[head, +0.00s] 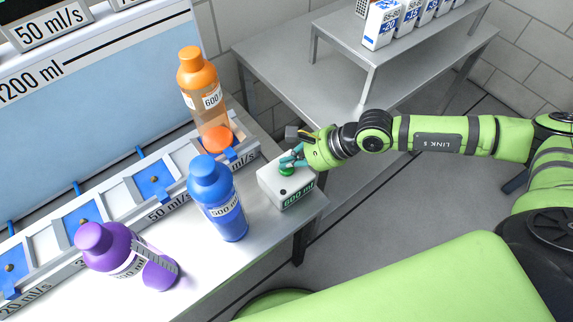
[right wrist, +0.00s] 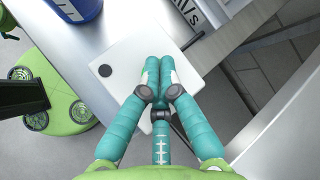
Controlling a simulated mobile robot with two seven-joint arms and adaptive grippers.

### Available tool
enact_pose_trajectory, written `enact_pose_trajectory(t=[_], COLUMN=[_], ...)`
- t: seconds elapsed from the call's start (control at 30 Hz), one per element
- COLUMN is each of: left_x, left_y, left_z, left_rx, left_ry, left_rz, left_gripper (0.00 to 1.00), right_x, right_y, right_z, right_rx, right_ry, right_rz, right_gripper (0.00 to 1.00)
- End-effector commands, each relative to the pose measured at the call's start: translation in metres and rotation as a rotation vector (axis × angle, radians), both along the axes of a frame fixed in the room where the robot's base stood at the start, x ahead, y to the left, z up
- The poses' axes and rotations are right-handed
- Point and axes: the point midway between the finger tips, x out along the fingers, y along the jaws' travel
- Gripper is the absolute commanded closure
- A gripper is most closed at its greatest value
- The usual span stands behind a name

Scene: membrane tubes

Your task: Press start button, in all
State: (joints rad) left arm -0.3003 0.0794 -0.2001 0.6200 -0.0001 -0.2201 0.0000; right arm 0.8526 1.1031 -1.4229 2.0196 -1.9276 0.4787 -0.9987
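A white control box (head: 272,186) stands at the table's right end, with a green start button (head: 287,171) on top, a black knob or dot beside it and a green display (head: 298,197) reading about 600 ml. My right gripper (head: 291,160) comes in from the right, with its teal fingers right at the button. Whether they touch it I cannot tell. In the right wrist view the fingers (right wrist: 158,72) are shut together, empty, over the white box top (right wrist: 125,62). My left gripper is in neither view.
A grey side table (head: 300,75) with several cartons (head: 381,24) is at the back right.

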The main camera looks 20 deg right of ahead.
Motion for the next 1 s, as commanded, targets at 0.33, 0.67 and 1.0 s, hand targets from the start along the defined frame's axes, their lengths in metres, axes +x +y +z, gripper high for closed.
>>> enact_pose_trajectory(t=[0.33,0.67,1.0], left_x=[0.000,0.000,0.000], left_y=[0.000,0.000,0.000], left_z=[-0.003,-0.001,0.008], left_rx=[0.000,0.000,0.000], left_ry=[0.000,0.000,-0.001], left_rz=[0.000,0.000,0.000], left_gripper=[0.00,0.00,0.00], right_x=[-0.001,-0.001,-0.001], right_y=[0.000,0.000,0.000], right_z=[-0.004,0.000,0.015], right_rx=[-0.001,-0.001,-0.001], right_ry=[0.003,0.004,0.003], right_rz=[0.001,0.001,0.001], right_gripper=[1.00,1.00,1.00])
